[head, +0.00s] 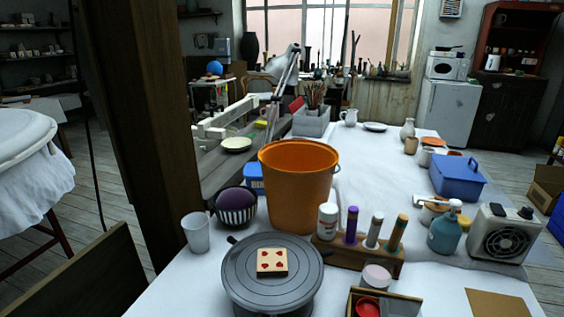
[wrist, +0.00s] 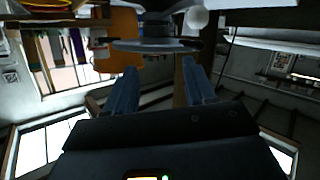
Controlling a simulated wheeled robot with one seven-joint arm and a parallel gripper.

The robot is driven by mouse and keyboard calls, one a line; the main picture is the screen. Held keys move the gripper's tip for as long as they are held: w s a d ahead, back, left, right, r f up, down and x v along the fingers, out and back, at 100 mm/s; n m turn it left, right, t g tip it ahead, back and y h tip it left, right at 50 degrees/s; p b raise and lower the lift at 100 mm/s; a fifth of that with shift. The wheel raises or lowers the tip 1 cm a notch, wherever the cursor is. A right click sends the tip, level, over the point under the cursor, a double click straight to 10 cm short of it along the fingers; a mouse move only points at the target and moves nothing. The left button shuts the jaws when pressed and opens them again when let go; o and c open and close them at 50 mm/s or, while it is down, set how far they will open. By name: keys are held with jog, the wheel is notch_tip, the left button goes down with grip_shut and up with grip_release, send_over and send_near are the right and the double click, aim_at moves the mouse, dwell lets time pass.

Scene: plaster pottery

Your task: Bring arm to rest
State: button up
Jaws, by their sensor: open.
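My gripper (wrist: 158,66) shows only in the wrist view, where its two blue-grey fingers stand apart with nothing between them. The wrist picture appears upside down. My arm and gripper do not show in the head view. The exact gap between gripper and pot cannot be told.
On the white-covered table (head: 375,165), the orange bucket (head: 295,190) stands behind the pot. A white cup (head: 196,232), a wooden holder with bottles (head: 357,258), a blue box (head: 457,178) and a fan heater (head: 504,236) stand around. A wooden post (head: 157,120) rises at left.

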jog(key=s+d+f+m+h, duration=0.2)
jog(key=s+d+m, duration=0.15)
jog(key=s, duration=0.35)
jog(key=s+d+f+m+h, duration=0.1)
jog(key=s+d+m+h, duration=0.15)
jog(key=s+d, duration=0.35)
jog(key=s+d+r, duration=0.2)
jog(key=s+d, duration=0.1)
jog(key=s, duration=0.4)
jog(key=s+d+r+t+h, duration=0.1)
jog(key=s+d+r, duration=0.2)
jog(key=s, duration=0.3)
jog(key=shift+s+d+m+p, duration=0.3)
jog(key=shift+s+m+p, duration=0.05)
jog(key=shift+s+m, duration=0.05)
jog(key=shift+c, duration=0.2)
